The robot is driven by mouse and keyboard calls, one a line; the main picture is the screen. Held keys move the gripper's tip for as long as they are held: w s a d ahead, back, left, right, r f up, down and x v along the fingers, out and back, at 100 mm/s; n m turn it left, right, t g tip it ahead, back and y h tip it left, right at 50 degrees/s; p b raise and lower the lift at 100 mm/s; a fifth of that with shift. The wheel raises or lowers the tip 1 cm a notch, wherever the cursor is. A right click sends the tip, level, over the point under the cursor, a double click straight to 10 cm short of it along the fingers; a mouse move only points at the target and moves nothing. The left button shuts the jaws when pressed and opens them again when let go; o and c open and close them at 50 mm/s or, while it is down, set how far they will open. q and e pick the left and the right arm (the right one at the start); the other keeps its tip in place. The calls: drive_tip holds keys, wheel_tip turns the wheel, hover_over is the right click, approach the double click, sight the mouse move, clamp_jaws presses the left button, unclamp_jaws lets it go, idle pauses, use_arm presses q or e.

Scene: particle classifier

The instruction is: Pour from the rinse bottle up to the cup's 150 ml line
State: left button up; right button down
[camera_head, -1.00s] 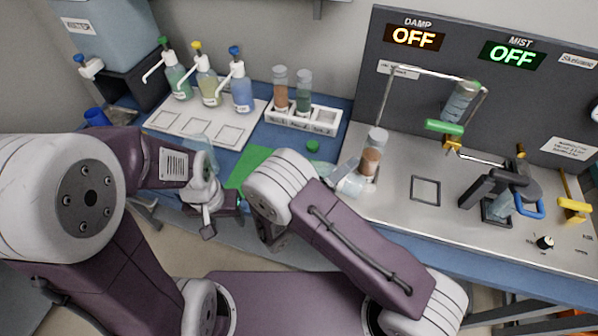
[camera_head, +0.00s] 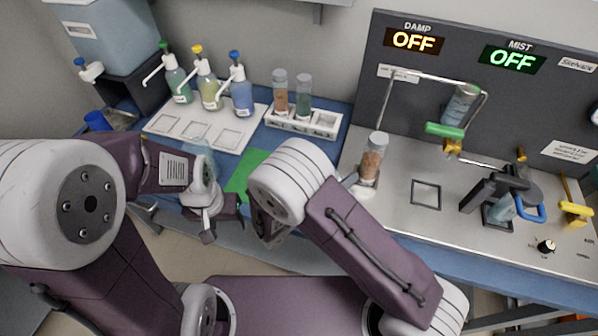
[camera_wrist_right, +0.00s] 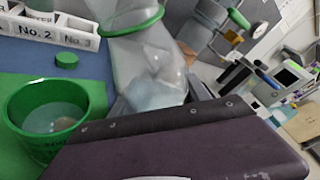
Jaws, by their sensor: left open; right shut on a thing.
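My right gripper (camera_wrist_right: 150,122) is shut on a clear bottle (camera_wrist_right: 140,50) with a green ring, seen in the right wrist view. The bottle looks like the rinse bottle, is tilted, and holds a pale content at its lower part. A green-rimmed cup (camera_wrist_right: 52,118) stands at the left of that view, apart from the bottle, with pale liquid inside. I cannot read its 150 ml line. In the head view my right arm hides the cup and held bottle. My left gripper (camera_head: 222,215) is open and empty, in front of the table's edge.
A green mat (camera_head: 245,172) lies on the blue table. A green cap (camera_wrist_right: 67,60) lies beyond the cup. A labelled tube rack (camera_head: 325,121) stands behind. A tube of brown grains (camera_head: 371,160) stands on the metal bench right of my right arm. Pump bottles (camera_head: 210,88) stand back left.

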drive_tip(key=shift+f+m+y+p, duration=0.3)
drive_tip(key=shift+m+y+p, duration=0.1)
drive_tip(key=shift+m, duration=0.2)
drive_tip(key=shift+s+d+f+m+y, duration=0.1)
drive_tip(key=shift+f+m+y, duration=0.15)
drive_tip(key=shift+m, duration=0.25)
drive_tip(key=m+y+b, duration=0.1)
drive_tip(key=f+m+y+b, duration=0.1)
drive_tip(key=b, duration=0.1)
drive_tip(key=shift+m, duration=0.3)
use_arm(q)
wheel_tip(320, 180, down, 4)
drive_tip(key=shift+b, duration=0.45)
use_arm(e)
drive_tip(key=shift+r+m+t+y, duration=0.15)
drive_tip(key=shift+m+t+y, duration=0.15)
drive_tip(key=shift+m+y, duration=0.1)
use_arm(q)
drive_tip(key=shift+s, duration=0.15)
use_arm(e)
drive_tip(key=shift+a, duration=0.2)
